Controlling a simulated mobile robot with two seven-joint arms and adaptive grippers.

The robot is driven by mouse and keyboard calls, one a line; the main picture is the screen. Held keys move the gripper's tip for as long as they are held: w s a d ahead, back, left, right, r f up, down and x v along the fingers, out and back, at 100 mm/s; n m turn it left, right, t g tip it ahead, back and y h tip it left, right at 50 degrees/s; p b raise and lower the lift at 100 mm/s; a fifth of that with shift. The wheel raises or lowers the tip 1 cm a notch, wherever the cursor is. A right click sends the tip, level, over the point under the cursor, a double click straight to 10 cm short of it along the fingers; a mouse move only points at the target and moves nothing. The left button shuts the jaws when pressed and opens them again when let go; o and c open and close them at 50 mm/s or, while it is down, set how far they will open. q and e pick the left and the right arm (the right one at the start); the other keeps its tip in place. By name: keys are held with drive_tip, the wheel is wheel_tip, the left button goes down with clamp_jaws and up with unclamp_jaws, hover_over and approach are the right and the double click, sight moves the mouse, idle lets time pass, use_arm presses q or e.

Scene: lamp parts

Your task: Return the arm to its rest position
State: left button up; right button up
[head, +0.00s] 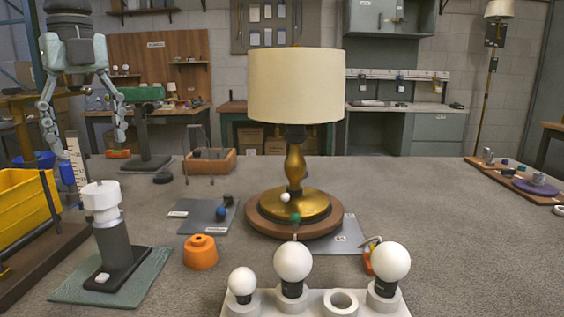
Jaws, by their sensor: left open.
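My left gripper (86,140) hangs at the upper left of the head view. Its two jointed fingers point down and are spread wide, with nothing between them. It is well clear of the lamp. The lamp stands upright in the middle, with a cream shade (296,86) on a brass stem (295,168) and a round wooden base (262,226). The shade hides any bulb inside. A white rack (318,304) at the front holds three white bulbs and one empty ring. My right gripper is not in view.
A yellow bin (27,217) stands at the left edge, near a white-topped dark stand (112,240) on a green mat. An orange part (200,252) and grey plates lie left of the lamp. A wooden box (209,161) sits behind. The table's right side is mostly clear.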

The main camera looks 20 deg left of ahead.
sight(99, 186)
use_arm(q)
wheel_tip(99, 186, down, 8)
drive_tip(key=shift+f, duration=0.1)
drive_tip(key=shift+r, duration=0.3)
drive_tip(key=shift+f, duration=0.1)
